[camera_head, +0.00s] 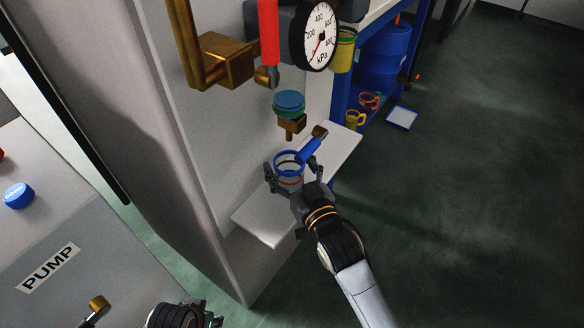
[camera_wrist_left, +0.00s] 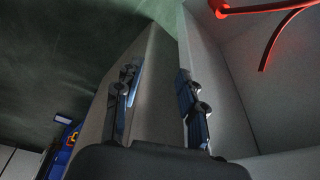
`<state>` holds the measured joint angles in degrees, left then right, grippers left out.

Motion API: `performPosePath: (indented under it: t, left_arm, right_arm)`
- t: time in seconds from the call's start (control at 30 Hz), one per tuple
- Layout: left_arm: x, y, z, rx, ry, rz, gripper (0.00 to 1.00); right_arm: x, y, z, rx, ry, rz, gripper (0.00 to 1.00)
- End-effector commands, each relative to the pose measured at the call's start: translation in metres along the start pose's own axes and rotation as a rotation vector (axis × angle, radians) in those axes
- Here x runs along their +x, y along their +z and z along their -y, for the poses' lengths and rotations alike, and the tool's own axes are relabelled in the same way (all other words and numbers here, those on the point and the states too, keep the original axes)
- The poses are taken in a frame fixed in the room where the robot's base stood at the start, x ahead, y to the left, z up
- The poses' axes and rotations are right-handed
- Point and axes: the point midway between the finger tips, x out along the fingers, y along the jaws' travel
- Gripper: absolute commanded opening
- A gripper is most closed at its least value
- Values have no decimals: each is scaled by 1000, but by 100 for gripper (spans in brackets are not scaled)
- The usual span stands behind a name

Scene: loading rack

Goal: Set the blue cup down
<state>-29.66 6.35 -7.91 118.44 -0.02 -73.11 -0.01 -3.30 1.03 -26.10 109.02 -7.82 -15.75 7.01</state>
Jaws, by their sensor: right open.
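The blue cup (camera_head: 288,158), clear with a blue rim and a reddish line lower down, stands upright on or just above the white shelf (camera_head: 262,222) in the head view. My right gripper (camera_head: 291,172) is open, with one finger on each side of the cup. I cannot tell whether the fingers touch it. Part of the cup's near lower side is hidden by the gripper. My left gripper shows only partly at the bottom of the head view. In the left wrist view its fingers (camera_wrist_left: 157,88) are apart with nothing between them.
A brass outlet (camera_head: 291,126) with a blue-green top is above the cup, and a blue lever (camera_head: 309,150) is close beside it. A pressure gauge (camera_head: 316,36) and brass pipe (camera_head: 226,60) hang above.

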Motion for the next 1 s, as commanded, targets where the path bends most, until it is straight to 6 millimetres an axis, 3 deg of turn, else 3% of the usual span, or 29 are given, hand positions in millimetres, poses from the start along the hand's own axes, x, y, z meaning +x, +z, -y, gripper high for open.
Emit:
performPosePath:
  t: [0.17,0.3,0.6,0.8,1.0]
  left_arm:
    - [3,2,0,0,0,3,40]
    - [21,8,-1,2,2,16,40]
    - [39,16,-2,4,3,25,40]
    - [44,19,-2,4,4,28,40]
    - [44,19,-2,4,4,27,40]
  right_arm:
    - [-16,-2,0,0,0,2,75]
    - [-45,-1,0,0,0,5,75]
    - [-103,-1,0,0,0,4,75]
    - [-119,-2,0,0,0,1,75]
    - [-120,0,-1,-1,2,6,75]
